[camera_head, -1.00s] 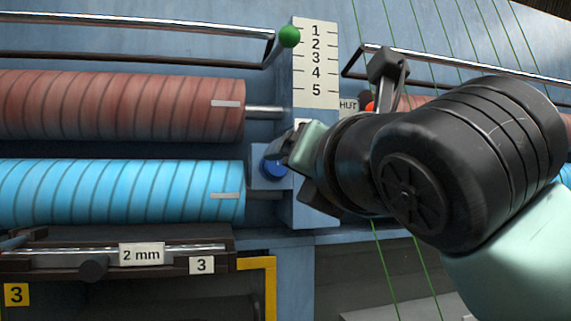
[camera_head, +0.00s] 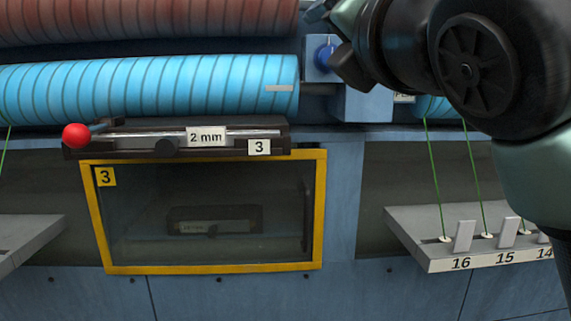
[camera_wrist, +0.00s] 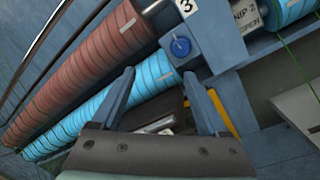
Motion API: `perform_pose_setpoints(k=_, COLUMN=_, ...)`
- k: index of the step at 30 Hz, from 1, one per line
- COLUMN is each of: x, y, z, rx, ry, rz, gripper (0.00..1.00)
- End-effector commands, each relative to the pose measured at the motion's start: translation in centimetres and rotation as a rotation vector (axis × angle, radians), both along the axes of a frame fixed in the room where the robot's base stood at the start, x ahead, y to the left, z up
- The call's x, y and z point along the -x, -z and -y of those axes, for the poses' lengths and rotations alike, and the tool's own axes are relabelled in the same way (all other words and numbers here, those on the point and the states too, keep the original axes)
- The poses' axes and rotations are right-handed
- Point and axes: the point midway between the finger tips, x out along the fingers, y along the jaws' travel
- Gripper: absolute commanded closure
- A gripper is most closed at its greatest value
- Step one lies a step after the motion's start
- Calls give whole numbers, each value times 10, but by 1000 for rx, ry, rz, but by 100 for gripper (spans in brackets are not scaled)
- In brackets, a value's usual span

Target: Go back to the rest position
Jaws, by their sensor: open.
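My gripper (camera_wrist: 159,76) is open, its two fingers spread with nothing seen between the tips. In the head view it shows only in part at the top (camera_head: 338,40), beside a blue round knob (camera_head: 325,57) on the blue machine column. In the wrist view the knob (camera_wrist: 180,47) lies beyond the fingertips, apart from them. My dark arm fills the upper right of the head view and hides part of the machine.
A red-brown roller (camera_head: 150,20) and a light blue roller (camera_head: 150,90) lie at left. Below are a bar with a red ball end (camera_head: 76,136) and a yellow-framed window (camera_head: 207,268). A grey shelf (camera_head: 410,222) with green threads juts out at lower right.

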Motion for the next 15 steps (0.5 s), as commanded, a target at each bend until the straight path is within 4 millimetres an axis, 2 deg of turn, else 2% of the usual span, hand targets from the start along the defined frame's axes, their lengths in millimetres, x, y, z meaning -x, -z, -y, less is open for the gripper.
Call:
perform_pose_setpoints(k=1, x=4, y=-2, z=-16, rx=-129, ry=-54, rz=35, gripper=23)
perform_pose_setpoints(k=6, x=26, y=-14, z=-49, rx=-643, ry=-245, rz=141, gripper=23)
perform_pose_setpoints(k=10, x=47, y=-16, z=-63, rx=-1027, ry=-402, rz=188, gripper=23)
perform_pose_setpoints(k=15, x=78, y=-8, z=-69, rx=-1497, ry=-618, rz=215, gripper=23)
